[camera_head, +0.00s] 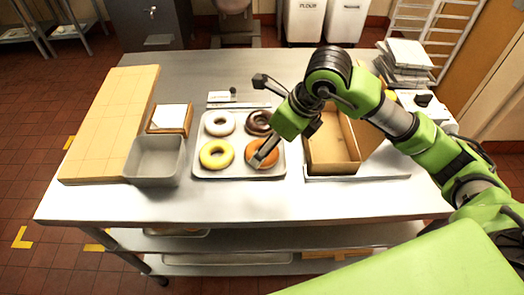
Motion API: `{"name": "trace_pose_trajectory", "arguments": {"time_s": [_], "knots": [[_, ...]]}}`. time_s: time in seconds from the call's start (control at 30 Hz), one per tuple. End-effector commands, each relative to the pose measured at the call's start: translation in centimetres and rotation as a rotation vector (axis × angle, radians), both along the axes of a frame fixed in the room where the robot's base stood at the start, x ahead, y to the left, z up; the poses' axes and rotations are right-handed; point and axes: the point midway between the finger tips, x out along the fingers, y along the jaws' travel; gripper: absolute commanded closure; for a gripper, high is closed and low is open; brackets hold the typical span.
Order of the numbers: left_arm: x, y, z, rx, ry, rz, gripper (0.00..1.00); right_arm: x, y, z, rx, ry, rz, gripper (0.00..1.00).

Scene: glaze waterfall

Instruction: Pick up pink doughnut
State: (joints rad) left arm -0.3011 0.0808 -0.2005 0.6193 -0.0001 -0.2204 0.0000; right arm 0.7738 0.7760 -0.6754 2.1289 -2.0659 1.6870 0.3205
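A white baking tray (239,174) holds a white doughnut (210,120), a dark brown doughnut (250,123), a yellow doughnut (206,160) and an orange doughnut (274,159). None of them looks clearly pink. My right gripper (259,160) reaches in from the right, with its fingers pointing down at the orange doughnut and covering part of its left and middle. I cannot tell whether the fingers are apart or closed on it, or whether they touch it. My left gripper is not in view.
Left of the tray stand a grey bin (155,167), a small framed white card (170,118) and a large tan board (112,120). An open cardboard box (330,168) stands close to the tray's right. The table front (240,206) is clear.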

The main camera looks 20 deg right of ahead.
Motion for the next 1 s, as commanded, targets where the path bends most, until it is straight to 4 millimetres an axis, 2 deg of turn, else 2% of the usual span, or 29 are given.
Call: {"name": "trace_pose_trajectory", "arguments": {"time_s": [0.17, 0.3, 0.43, 0.73, 0.9, 1.0], "knots": [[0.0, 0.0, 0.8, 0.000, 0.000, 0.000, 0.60, 0.5, 0.3, -1.0, 0.001, 0.004, 0.000, 0.18], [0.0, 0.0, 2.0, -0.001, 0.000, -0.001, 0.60, 1.5, 0.6, -2.8, 0.001, 0.006, 0.000, 0.18], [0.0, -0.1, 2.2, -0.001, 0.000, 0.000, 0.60, 2.1, 1.0, -4.5, 0.001, 0.002, 0.000, 0.18], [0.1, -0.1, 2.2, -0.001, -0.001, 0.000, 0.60, 2.3, 1.1, -5.0, 0.000, -0.001, 0.001, 0.18], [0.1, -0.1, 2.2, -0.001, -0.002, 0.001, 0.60, 2.3, 1.1, -5.0, 0.000, -0.001, 0.001, 0.59], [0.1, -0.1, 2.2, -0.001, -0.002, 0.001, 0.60, 2.3, 1.1, -5.0, 0.000, -0.001, 0.001, 0.59]]}}
